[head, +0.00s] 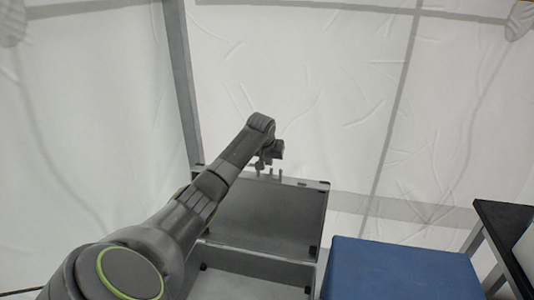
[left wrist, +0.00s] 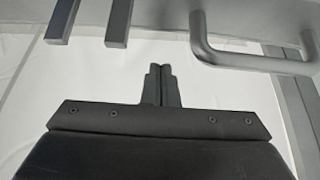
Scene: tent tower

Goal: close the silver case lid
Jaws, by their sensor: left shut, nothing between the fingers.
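The silver case stands open in the head view, its lid (head: 262,215) raised upright at the back and its lower half (head: 255,262) in front, with a dark inside. My left gripper (head: 262,164) is at the lid's upper edge, reached over from the left. In the left wrist view its two fingers (left wrist: 159,72) are together and empty. A grey handle (left wrist: 255,60) and two grey bars (left wrist: 117,28) show beyond the fingertips, on a grey panel that seems to be the lid. I cannot tell whether the fingers touch it. My right gripper is not in view.
A blue box (head: 400,270) stands right of the case with a narrow gap. A dark table (head: 505,218) is at the far right. White tent walls (head: 310,90) with grey poles (head: 180,80) close off the back. My left arm covers the case's left side.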

